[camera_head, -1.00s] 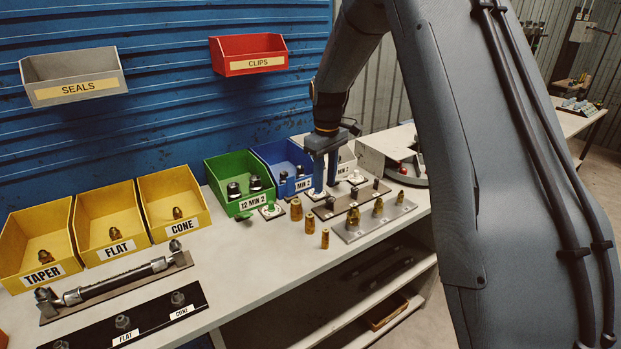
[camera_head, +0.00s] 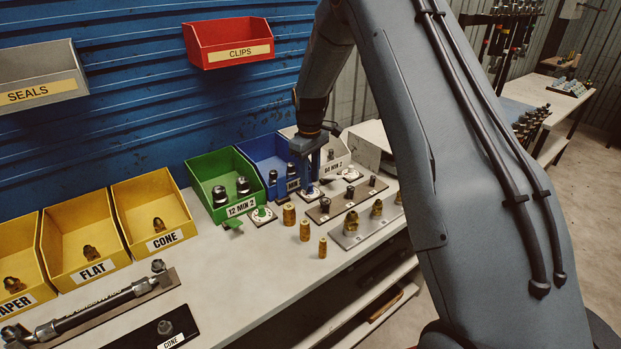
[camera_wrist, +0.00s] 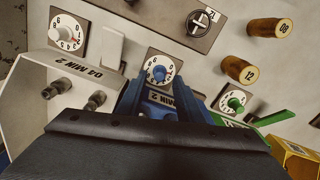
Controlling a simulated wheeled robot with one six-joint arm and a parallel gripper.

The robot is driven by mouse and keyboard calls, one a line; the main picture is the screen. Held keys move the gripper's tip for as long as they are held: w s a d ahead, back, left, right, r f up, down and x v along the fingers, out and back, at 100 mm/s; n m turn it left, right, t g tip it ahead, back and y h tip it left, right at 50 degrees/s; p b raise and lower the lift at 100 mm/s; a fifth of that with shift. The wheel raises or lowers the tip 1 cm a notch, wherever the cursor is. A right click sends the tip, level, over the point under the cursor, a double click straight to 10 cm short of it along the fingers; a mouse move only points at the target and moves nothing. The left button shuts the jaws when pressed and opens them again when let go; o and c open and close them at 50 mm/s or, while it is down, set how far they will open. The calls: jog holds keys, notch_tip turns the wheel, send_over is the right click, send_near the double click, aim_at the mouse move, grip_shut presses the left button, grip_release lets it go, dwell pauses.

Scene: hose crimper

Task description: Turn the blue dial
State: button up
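The blue dial (camera_wrist: 159,73) is a small blue knob on a round white face with numbers, on a square plate. It lies in front of the blue bin (camera_wrist: 165,97). In the head view only part of its white face (camera_head: 308,193) shows below my fingers; the knob is hidden there. My gripper (camera_head: 310,178) points down at the dial. Its two fingers look apart in the head view, with the tips just above or at the dial; contact cannot be told.
Brass fittings (camera_head: 305,230) stand in front. The green bin (camera_head: 213,178) and white bin (camera_head: 335,158) flank the blue one.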

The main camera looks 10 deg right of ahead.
jog(key=shift+f, duration=1.05)
grip_shut()
jog(key=shift+m, duration=0.3)
jog(key=shift+m+b, duration=0.5)
jog(key=shift+m, duration=0.4)
jog(key=shift+m+b, duration=0.65)
jog(key=shift+m, duration=1.05)
